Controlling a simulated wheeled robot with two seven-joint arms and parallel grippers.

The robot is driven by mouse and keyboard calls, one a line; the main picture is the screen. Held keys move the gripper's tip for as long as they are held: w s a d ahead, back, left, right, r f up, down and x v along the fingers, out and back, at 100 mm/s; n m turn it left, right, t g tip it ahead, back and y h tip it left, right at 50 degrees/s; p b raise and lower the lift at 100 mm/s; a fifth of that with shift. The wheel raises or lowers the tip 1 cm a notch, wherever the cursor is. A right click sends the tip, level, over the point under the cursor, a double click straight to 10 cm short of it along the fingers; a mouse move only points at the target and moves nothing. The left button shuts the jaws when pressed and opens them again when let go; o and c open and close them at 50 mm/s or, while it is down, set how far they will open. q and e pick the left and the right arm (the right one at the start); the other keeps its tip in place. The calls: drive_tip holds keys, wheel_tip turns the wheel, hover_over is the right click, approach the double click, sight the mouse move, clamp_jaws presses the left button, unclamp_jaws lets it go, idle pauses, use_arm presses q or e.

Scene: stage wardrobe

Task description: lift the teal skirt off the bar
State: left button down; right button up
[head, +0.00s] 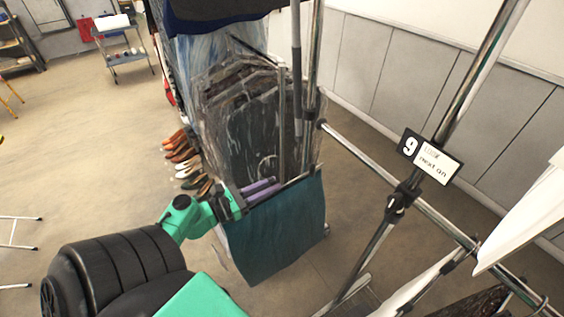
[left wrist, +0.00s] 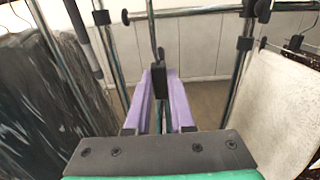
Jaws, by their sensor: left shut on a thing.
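The teal skirt (head: 278,238) hangs as a flat, wide panel in the middle of the head view, its top edge along a thin hanger rod. My left gripper (head: 274,187), with purple fingers, reaches in from the left just above that edge. In the left wrist view its fingertips (left wrist: 160,76) close on a dark hanger block (left wrist: 161,88) with a thin hook (left wrist: 154,38) rising from it. The skirt cloth does not show in that view. I cannot tell whether the hook touches a bar. My right gripper is not in view.
Clear-bagged dark garments (head: 240,118) hang close behind the skirt. A chrome rail (head: 360,157) runs right, past an upright with a "9" sign (head: 430,157) to white garments (head: 530,215). Several shoes (head: 185,160) stand on the floor at left. Floor in front is clear.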

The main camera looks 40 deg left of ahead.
use_arm(q)
drive_tip(key=p+v, duration=0.2)
drive_tip(key=v, duration=3)
drive_tip(key=shift+s+a, duration=0.25)
drive_tip(key=shift+s, duration=0.1)
